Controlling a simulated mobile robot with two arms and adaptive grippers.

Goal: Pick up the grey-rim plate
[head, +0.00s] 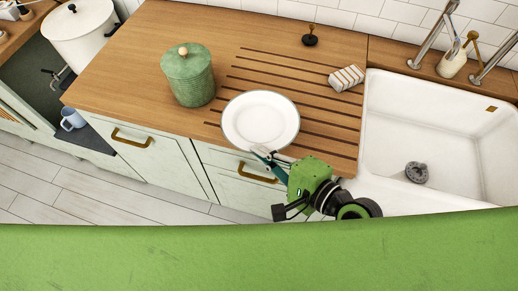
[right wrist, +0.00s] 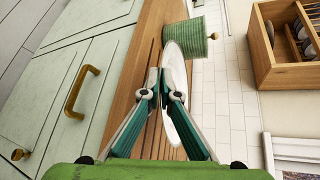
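The white grey-rim plate (head: 260,118) is over the ridged drainboard part of the wooden counter, near its front edge, and looks about level. The right wrist view shows it nearly edge-on (right wrist: 178,62). My right gripper (head: 268,157) is at the plate's near edge. In the right wrist view its fingertips (right wrist: 162,82) are close together, one on each side of the rim, and look shut on it. I cannot tell whether the plate's underside touches the counter. My left gripper is not in view.
A green lidded canister (head: 188,78) stands left of the plate. A striped block (head: 346,78) and a dark stopper (head: 310,37) are behind. The white sink (head: 430,125) is at right. A white pot (head: 80,32) and a blue mug (head: 72,119) are at far left.

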